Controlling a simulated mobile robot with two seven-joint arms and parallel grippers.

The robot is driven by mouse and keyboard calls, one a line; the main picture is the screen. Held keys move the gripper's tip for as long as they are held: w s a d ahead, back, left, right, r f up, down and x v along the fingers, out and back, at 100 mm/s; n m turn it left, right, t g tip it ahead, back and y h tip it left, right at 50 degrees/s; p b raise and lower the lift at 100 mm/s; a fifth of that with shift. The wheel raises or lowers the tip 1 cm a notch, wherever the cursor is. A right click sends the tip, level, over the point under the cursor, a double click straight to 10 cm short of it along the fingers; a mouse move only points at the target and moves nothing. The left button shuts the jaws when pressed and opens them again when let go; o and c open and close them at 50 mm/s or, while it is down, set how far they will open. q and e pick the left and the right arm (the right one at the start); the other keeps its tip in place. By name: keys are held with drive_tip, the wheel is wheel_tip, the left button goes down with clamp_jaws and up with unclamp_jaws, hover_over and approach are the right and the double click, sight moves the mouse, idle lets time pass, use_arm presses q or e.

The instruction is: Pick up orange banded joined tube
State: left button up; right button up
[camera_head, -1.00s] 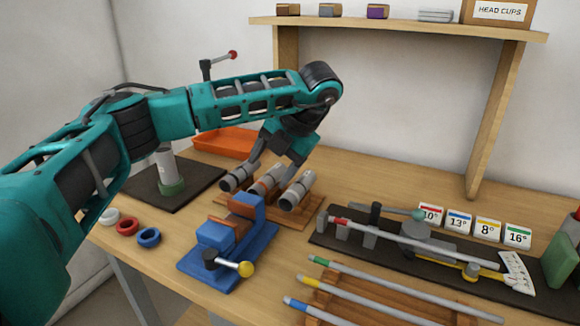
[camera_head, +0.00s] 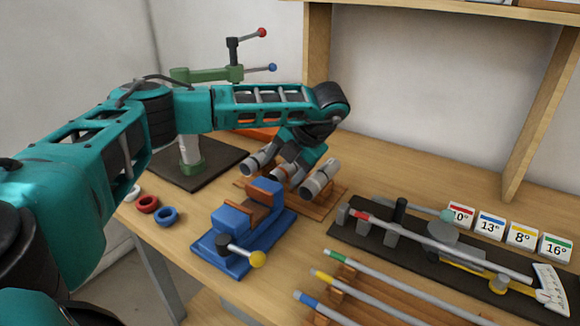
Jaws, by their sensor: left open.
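Short grey tubes lie side by side on a small wooden rack (camera_head: 334,204) behind the blue vise. The left tube (camera_head: 262,161) and the right tube (camera_head: 320,179) show clearly. The middle tube, which showed a reddish-orange band earlier, is now mostly hidden by my left gripper (camera_head: 294,174). My left gripper points down, open, over the middle of the rack between the two outer tubes. I cannot tell whether its fingers touch the middle tube. My right gripper is not in view.
The blue vise (camera_head: 240,228) stands just in front of the rack. A green press (camera_head: 208,75) stands at the back left. White, red and blue rings lie at left. A measuring jig (camera_head: 420,250) and banded rods (camera_head: 375,285) fill the right.

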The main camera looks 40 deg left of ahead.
sight(278, 175)
use_arm(q)
drive_tip(key=x, duration=0.3)
drive_tip(key=shift+s+a+f, duration=0.15)
drive_tip(key=shift+s+f, duration=0.05)
drive_tip(key=shift+f, duration=0.05)
clamp_jaws()
idle(0.5)
